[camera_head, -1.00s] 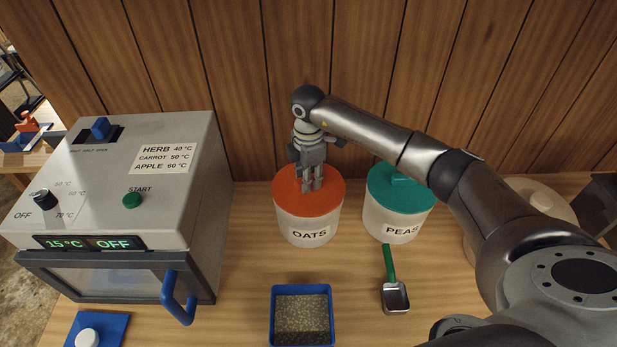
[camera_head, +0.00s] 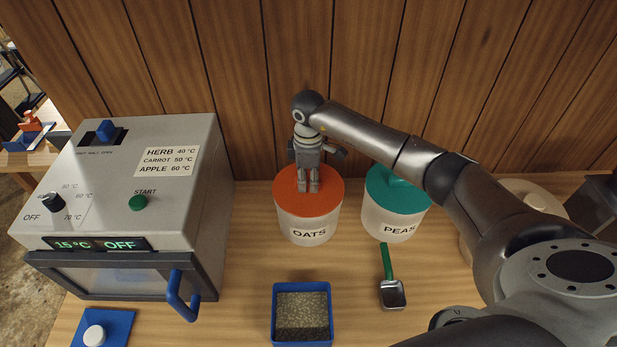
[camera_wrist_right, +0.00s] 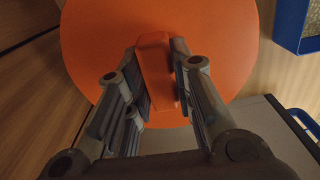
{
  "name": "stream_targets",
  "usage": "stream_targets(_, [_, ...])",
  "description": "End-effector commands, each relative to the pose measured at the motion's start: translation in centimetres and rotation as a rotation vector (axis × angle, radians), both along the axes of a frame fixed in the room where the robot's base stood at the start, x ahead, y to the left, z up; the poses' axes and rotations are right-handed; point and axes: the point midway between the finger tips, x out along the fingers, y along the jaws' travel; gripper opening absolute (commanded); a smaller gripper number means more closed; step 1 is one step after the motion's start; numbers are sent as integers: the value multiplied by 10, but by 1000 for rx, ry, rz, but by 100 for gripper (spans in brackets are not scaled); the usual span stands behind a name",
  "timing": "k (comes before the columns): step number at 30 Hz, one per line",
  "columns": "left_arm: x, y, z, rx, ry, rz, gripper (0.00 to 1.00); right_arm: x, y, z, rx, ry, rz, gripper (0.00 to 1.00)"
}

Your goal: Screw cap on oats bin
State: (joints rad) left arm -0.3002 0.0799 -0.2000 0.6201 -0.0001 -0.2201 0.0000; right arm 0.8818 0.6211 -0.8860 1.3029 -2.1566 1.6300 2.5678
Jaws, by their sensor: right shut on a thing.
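The oats bin (camera_head: 308,229) is a white tub with an OATS label, standing on the wooden table near the back wall. Its orange cap (camera_head: 324,196) sits on top of the bin and looks level; whether it is threaded down I cannot tell. My right gripper (camera_head: 308,188) points down on the cap from above. In the right wrist view the fingers (camera_wrist_right: 158,85) are shut on the cap's raised orange grip bar (camera_wrist_right: 155,65), and the orange disc (camera_wrist_right: 225,40) spreads around them. My left gripper is not in view.
The peas bin (camera_head: 385,222) with a teal lid stands close on the right. A metal scoop (camera_head: 392,294) and a blue tray (camera_head: 274,315) of grain lie in front. A grey dryer box (camera_head: 200,240) stands on the left. A blue pad (camera_head: 120,322) lies at front left.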

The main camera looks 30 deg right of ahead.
Motion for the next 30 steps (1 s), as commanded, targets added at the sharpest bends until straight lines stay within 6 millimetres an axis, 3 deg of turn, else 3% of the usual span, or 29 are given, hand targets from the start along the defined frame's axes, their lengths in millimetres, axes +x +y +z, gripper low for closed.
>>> stream_targets(3, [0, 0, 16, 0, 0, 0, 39, 0, 0, 6, 1, -1, -145, 0])
stream_targets(9, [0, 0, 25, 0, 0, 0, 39, 1, 0, 3, 0, -3, -320, 0])
stream_targets(20, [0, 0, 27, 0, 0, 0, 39, 1, 0, 3, 0, -4, -353, 0])
stream_targets(30, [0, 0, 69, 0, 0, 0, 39, 1, 0, 9, 1, -3, -539, 0])
